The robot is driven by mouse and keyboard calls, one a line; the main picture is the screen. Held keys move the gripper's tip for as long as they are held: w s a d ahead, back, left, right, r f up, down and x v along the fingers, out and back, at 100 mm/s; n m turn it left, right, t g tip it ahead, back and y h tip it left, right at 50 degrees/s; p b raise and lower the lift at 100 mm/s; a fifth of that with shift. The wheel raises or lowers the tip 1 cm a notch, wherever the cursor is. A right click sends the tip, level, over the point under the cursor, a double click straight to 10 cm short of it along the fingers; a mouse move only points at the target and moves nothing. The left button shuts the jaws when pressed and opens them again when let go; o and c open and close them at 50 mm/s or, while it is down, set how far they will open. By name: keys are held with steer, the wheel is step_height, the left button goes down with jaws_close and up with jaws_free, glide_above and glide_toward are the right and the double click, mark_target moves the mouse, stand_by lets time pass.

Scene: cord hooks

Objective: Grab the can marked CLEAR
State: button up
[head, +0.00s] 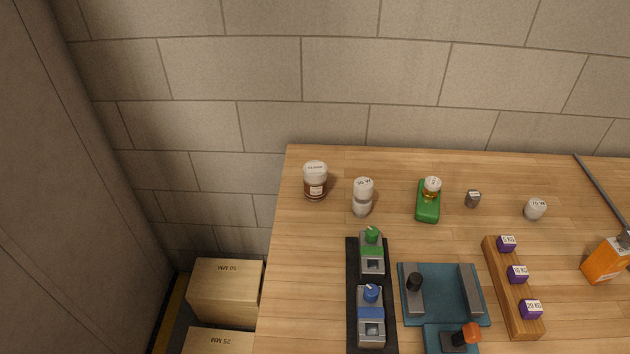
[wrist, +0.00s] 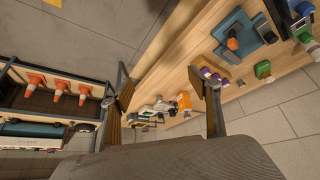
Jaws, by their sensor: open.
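In the head view, a brown jar with a white lid (head: 315,182) stands at the back left of the wooden bench; the lettering on its lid is too small to read surely. Right of it stands a white can (head: 363,197) with a marking on top that seems to read 50 W. I cannot make out CLEAR on any item. My gripper (wrist: 158,80) shows only in the wrist view, its two fingers wide apart with nothing between them. It hangs tilted, looking across the bench edge, apart from the containers.
A green block with an amber bottle (head: 428,203), a grey weight (head: 473,199) and a white round piece (head: 535,209) stand at the back. Nearer are a black tray (head: 352,285), a teal fixture (head: 440,292), a wooden rack (head: 510,295) and an orange container (head: 606,260).

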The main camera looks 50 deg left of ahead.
steer(key=w+a+r+n+t+y, duration=0.2)
steer(key=w+a+r+n+y, duration=0.1)
steer(key=w+a, duration=1.15)
steer(key=w+a+f+n+y, duration=0.1)
steer(key=w+a, duration=0.2)
steer(key=a, duration=0.3)
steer(key=w+a+n+t+y, duration=0.1)
steer(key=w+a, duration=0.2)
steer(key=a, duration=0.4)
steer(key=w+a+f+n+y, duration=0.1)
steer(key=w+a, duration=0.3)
steer(key=a, duration=0.2)
steer(key=n+t+y, duration=0.1)
steer(key=n+y, duration=0.2)
steer(key=y, duration=0.1)
glide_above(315, 184)
steer(key=w+d, duration=0.1)
steer(key=d, duration=0.6)
step_height(315, 184, down, 13)
steer(key=shift+t, duration=0.4)
steer(key=s+a+f, duration=0.2)
steer(key=s+f, duration=0.1)
steer(key=s+a+f, duration=0.1)
steer(key=f, duration=0.1)
steer(key=shift+s+a, duration=0.2)
steer(key=shift+a, duration=0.1)
steer(key=shift+w+a, duration=0.1)
